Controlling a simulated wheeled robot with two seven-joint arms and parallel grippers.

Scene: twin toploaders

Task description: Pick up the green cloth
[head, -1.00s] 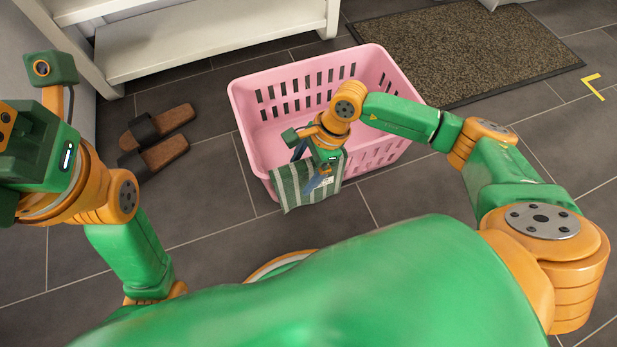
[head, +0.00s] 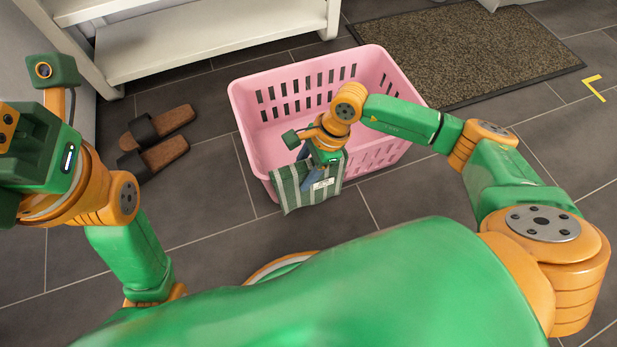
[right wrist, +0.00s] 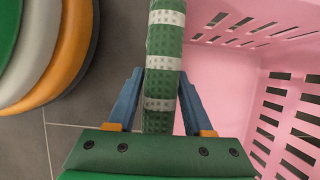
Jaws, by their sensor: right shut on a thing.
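The green cloth (head: 293,193) has white stripes and a pale label. It hangs folded over the near rim of the pink basket (head: 245,115), with its outer part down the outside wall. My right gripper (head: 320,167) is over the rim and shut on the cloth's upper part. In the right wrist view, the cloth (right wrist: 163,55) runs as a narrow strip between the two blue fingers of the right gripper (right wrist: 161,85). My left gripper's body (head: 38,150) is at the left edge of the head view; its fingers are out of frame.
The basket's visible inside looks empty. Two brown sandals (head: 158,127) lie on the dark tiles to its left. A white shelf unit (head: 200,48) stands behind, and a brown mat (head: 465,45) lies at the back right.

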